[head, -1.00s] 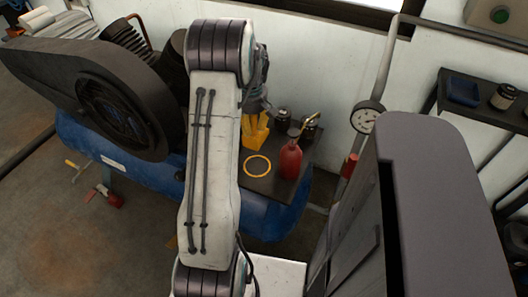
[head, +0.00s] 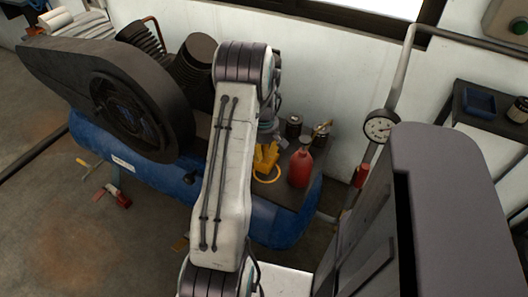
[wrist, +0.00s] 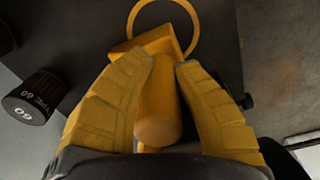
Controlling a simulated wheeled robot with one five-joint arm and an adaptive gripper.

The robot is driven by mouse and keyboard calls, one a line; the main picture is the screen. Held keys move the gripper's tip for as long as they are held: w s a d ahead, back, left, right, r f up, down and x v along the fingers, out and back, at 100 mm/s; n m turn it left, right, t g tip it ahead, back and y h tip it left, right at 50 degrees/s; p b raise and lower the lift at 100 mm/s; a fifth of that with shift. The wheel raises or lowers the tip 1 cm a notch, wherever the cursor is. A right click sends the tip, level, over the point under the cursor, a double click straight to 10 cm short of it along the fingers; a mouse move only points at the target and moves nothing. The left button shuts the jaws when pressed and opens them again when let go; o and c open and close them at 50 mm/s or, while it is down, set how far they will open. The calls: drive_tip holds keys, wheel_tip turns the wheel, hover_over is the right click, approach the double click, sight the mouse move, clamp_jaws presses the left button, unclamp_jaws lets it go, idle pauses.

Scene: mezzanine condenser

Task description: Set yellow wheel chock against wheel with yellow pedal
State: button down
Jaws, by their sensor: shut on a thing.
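My gripper (wrist: 160,75) has yellow padded fingers and is shut on the yellow wheel chock, whose cylindrical part (wrist: 158,110) lies between them in the wrist view. Its blocky end (wrist: 150,47) points toward a yellow ring. In the head view my gripper (head: 265,158) is over the dark plate on the blue tank, partly hidden by my arm; the chock cannot be told from the fingers there. On the floor at left, a yellow pedal-like part (head: 86,164) shows beside the tank, with a red one (head: 121,199) nearer. The wheels are too small to make out clearly.
The dark plate (head: 289,188) holds the yellow ring (head: 274,178), a red bottle (head: 301,168) and dark jars (head: 293,127). A gauge (head: 379,127) on a pipe stands at right. The compressor's dark guard (head: 75,72) is at left. Floor at lower left is clear.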

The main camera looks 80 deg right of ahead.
drive_tip(key=shift+f, duration=0.1)
drive_tip(key=c, duration=1.1)
unclamp_jaws()
drive_tip(key=r, duration=0.8)
drive_tip(key=r+p, duration=0.1)
drive_tip(key=r, duration=0.3)
drive_tip(key=shift+a, duration=0.25)
drive_tip(key=shift+r, duration=0.15)
drive_tip(key=shift+w, duration=0.15)
